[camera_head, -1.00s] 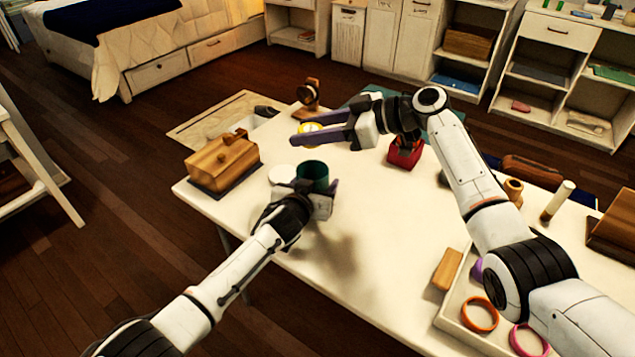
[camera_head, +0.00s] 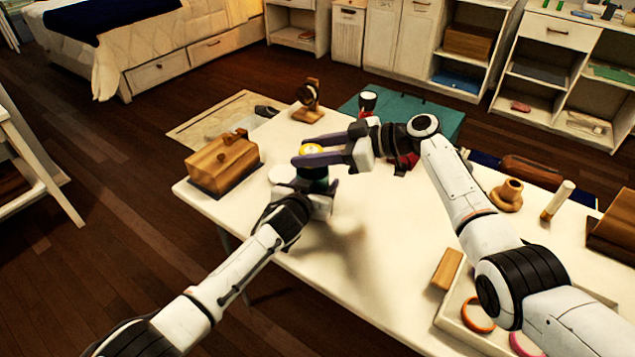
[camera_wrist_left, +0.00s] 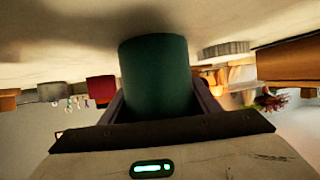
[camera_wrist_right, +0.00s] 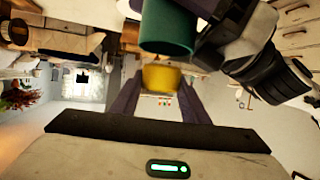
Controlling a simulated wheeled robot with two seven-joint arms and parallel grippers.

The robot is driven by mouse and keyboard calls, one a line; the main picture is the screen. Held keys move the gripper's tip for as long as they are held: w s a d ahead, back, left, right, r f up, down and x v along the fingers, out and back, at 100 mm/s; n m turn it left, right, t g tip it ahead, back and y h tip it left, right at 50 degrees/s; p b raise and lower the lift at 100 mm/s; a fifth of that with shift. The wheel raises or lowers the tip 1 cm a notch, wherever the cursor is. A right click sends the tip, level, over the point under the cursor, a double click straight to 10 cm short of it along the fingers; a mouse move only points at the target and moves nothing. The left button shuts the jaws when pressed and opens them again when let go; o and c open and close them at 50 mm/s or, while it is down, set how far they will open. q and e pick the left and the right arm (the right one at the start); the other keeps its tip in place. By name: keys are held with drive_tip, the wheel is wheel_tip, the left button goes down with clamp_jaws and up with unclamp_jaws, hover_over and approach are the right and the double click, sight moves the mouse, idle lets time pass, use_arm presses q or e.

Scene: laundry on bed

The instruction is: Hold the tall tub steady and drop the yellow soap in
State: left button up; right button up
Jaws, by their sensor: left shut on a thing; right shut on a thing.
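The tall tub is dark green and stands upright on the white table (camera_head: 360,260). In the head view the tub (camera_head: 314,174) is mostly hidden by my grippers; the left wrist view shows its wall (camera_wrist_left: 155,75) between the fingers. My left gripper (camera_head: 312,192) is shut around the tub. The yellow soap (camera_head: 311,149) is held in my right gripper (camera_head: 308,153), directly over the tub's mouth in the head view. The right wrist view shows the soap (camera_wrist_right: 162,77) between the fingers, close to the tub's rim (camera_wrist_right: 167,45). Whether they touch is unclear.
A wooden box (camera_head: 222,163) stands left of the tub, and a white round thing (camera_head: 281,174) sits beside it. A wooden stand (camera_head: 308,98) is at the back edge. A tray (camera_head: 455,318) with rings lies at the front right. The table's middle is clear.

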drive_tip(key=o, duration=1.2)
drive_tip(key=shift+c, duration=0.2)
drive_tip(key=v, duration=1.2)
use_arm(q)
drive_tip(key=o, duration=1.1)
drive_tip(key=shift+s, duration=0.15)
